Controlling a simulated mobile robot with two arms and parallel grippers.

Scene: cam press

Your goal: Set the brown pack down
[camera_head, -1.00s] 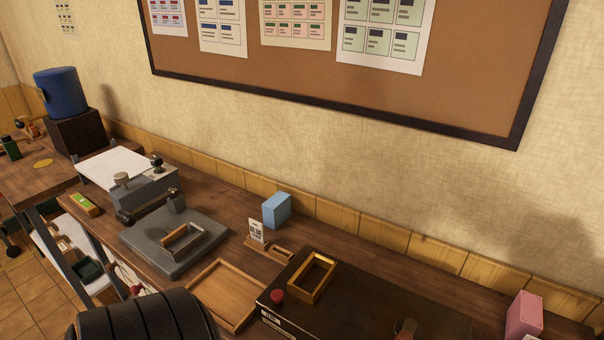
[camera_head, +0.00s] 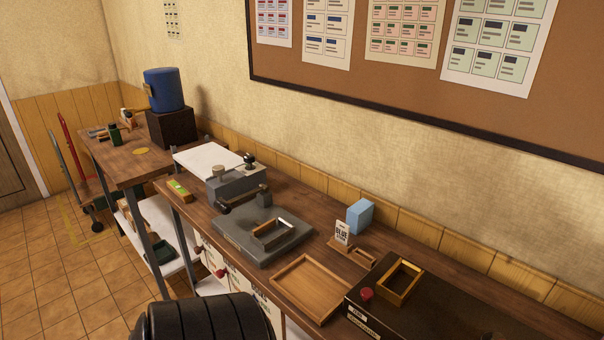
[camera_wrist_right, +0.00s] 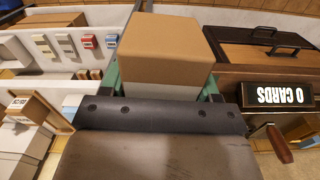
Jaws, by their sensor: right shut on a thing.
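The brown pack (camera_wrist_right: 165,48) is a box with a tan top and a pale lower side. It fills the upper middle of the right wrist view. My right gripper (camera_wrist_right: 163,84) is shut on it, with green fingers at its two sides. What lies under the pack is hidden, so I cannot tell whether it touches anything. Neither the pack nor my right gripper shows in the head view. My left gripper is not in view.
In the head view a wooden tray (camera_head: 292,312) lies empty on the bench, between a grey press (camera_head: 262,248) and a dark box with a brass frame (camera_head: 401,281). A blue block (camera_head: 360,216) stands behind.

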